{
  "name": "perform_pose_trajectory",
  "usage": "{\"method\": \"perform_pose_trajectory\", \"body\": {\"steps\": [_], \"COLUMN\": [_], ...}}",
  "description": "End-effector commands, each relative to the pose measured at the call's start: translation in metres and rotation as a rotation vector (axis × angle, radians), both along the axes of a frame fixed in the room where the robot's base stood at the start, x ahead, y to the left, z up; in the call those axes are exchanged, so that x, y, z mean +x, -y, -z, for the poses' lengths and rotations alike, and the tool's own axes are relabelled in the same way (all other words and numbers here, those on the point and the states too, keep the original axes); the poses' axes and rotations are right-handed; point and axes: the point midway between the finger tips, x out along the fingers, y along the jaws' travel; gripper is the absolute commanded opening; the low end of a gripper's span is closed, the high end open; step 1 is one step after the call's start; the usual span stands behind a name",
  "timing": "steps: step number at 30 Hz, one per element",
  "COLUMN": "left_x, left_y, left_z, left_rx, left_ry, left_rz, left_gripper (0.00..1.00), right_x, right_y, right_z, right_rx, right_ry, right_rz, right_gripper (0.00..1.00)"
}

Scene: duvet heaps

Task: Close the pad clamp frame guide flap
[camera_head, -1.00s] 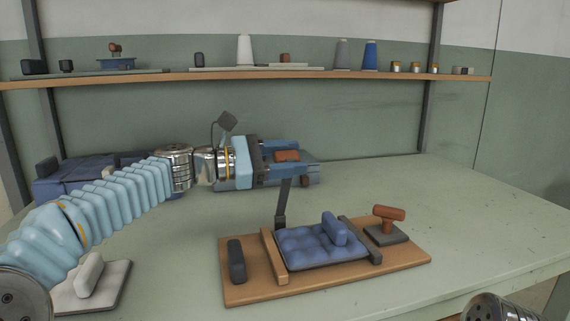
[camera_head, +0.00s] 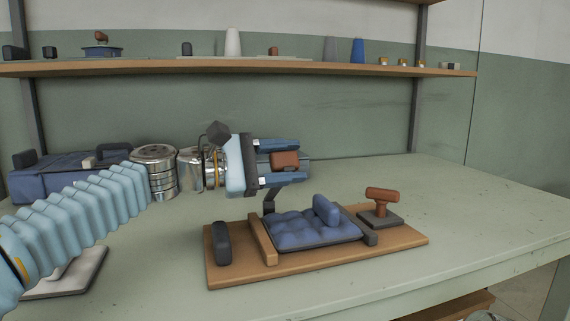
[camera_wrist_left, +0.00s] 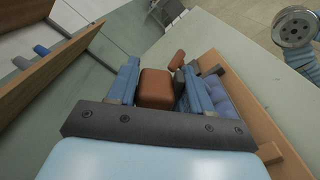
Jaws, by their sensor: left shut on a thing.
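The pad clamp frame (camera_head: 375,256) is a brown wooden base on the table, carrying a tufted blue pad (camera_head: 300,233) with a raised blue block on it. A dark narrow flap arm (camera_head: 269,205) rises from the pad's back left edge, still raised, and goes behind my left gripper. My left gripper (camera_head: 284,162) is shut on a brown block (camera_head: 285,161) above the back of the pad. The block also shows between the fingers in the left wrist view (camera_wrist_left: 157,88). Its join to the flap arm is hidden.
A brown T-shaped handle (camera_head: 379,195) stands at the base's right end; a dark rounded block (camera_head: 221,243) is at its left. A blue padded box (camera_head: 65,178) sits at back left. The shelf (camera_head: 250,67) runs above. The table's right side is clear.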

Motion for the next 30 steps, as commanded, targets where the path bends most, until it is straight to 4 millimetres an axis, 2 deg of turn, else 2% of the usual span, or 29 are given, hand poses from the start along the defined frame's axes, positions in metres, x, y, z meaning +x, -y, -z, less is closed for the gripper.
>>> {"method": "perform_pose_trajectory", "body": {"steps": [6, 7, 9, 20, 23, 30], "left_x": [0.000, 0.000, 0.000, -0.001, -0.005, -0.024], "left_y": [0.000, 0.000, 0.000, -0.005, -0.018, -0.073], "left_z": [0.000, 0.000, 0.000, 0.000, 0.000, 0.000], "left_rx": [0.000, 0.000, 0.000, 0.000, 0.001, 0.001], "left_ry": [-0.001, -0.001, -0.001, -0.001, 0.001, 0.001], "left_rz": [0.001, 0.001, 0.000, -0.001, -0.004, -0.006], "left_gripper": [0.00, 0.53, 0.63, 0.64, 0.64, 0.64], "right_x": [0.000, 0.000, 0.000, 0.000, 0.000, 0.000], "right_y": [0.000, 0.000, 0.000, 0.000, 0.000, 0.000], "right_z": [0.000, 0.000, 0.000, 0.000, 0.001, 0.002], "right_rx": [0.000, 0.000, 0.000, 0.000, 0.000, 0.001], "right_ry": [0.000, 0.000, 0.000, 0.000, 0.000, -0.001], "right_rz": [0.000, 0.000, 0.000, 0.000, 0.000, 0.000], "right_gripper": [0.47, 0.47, 0.47, 0.47, 0.47, 0.47]}}
